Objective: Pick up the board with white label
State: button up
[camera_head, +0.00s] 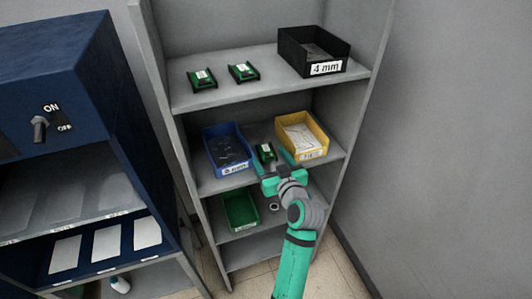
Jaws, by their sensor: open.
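A small green board with a white label (265,152) sits on the middle shelf between the blue bin and the yellow bin. My gripper (272,163) reaches in from the front right, its open fingers just in front of and around the near end of this board. I cannot tell whether they touch it. Two more green boards with white labels, a left one (202,79) and a right one (243,71), lie on the top shelf.
A blue bin (228,169) and a yellow bin (318,150) flank the gripper closely. A black bin (342,60) marked 4 mm stands on the top shelf. A green bin (240,223) is on the lower shelf. A dark blue cabinet (75,75) stands at left.

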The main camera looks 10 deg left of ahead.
jog(key=shift+w+a+f, duration=0.15)
jog(key=shift+w+a, duration=0.2)
jog(key=shift+w, duration=0.2)
jog(key=c, duration=1.2)
jog(key=shift+o, duration=0.2)
